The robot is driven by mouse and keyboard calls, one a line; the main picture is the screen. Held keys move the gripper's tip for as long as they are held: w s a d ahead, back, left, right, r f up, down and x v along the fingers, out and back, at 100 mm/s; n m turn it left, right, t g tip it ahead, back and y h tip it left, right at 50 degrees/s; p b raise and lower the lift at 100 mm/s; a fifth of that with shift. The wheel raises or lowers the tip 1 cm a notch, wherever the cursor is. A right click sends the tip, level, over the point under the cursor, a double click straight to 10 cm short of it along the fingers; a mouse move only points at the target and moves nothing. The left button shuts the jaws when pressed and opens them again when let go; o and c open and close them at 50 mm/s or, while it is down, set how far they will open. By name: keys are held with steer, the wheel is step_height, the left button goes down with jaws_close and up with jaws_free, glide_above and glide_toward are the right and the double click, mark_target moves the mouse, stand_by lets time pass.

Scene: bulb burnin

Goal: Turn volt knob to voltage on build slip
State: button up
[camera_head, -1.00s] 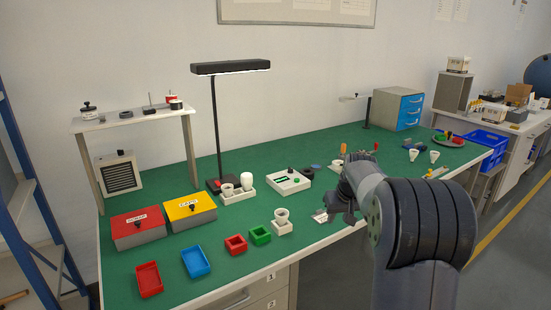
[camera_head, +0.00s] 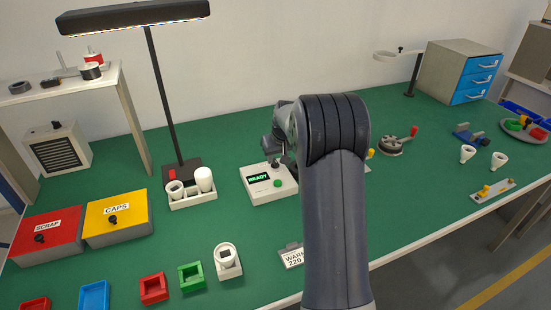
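The white tester box (camera_head: 259,196) sits on the green bench in the middle of the view. Its dark screen (camera_head: 259,178) reads READY in green, and a green button (camera_head: 278,183) is on its front right. My gripper (camera_head: 272,158) is over the box's back right part, pointing down. It covers the area where a knob could be, so the volt knob does not show clearly. Whether the fingers are open or shut, or touch anything, is too small to tell. The build slip (camera_head: 292,257) lies near the front edge, partly behind my arm; it reads WARM and 220.
A lamp base (camera_head: 183,174) and a white bulb holder (camera_head: 193,197) stand left of the tester. Red SCRAP (camera_head: 47,234) and yellow CAPS (camera_head: 117,219) boxes are farther left. Small trays line the front. My arm hides the bench right of the tester.

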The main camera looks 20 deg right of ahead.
steer(key=shift+w+f, duration=0.5)
steer(key=shift+f, duration=0.05)
steer(key=shift+w+f, duration=0.25)
steer(key=shift+f, duration=0.25)
steer(key=shift+c, duration=0.4)
jaws_close()
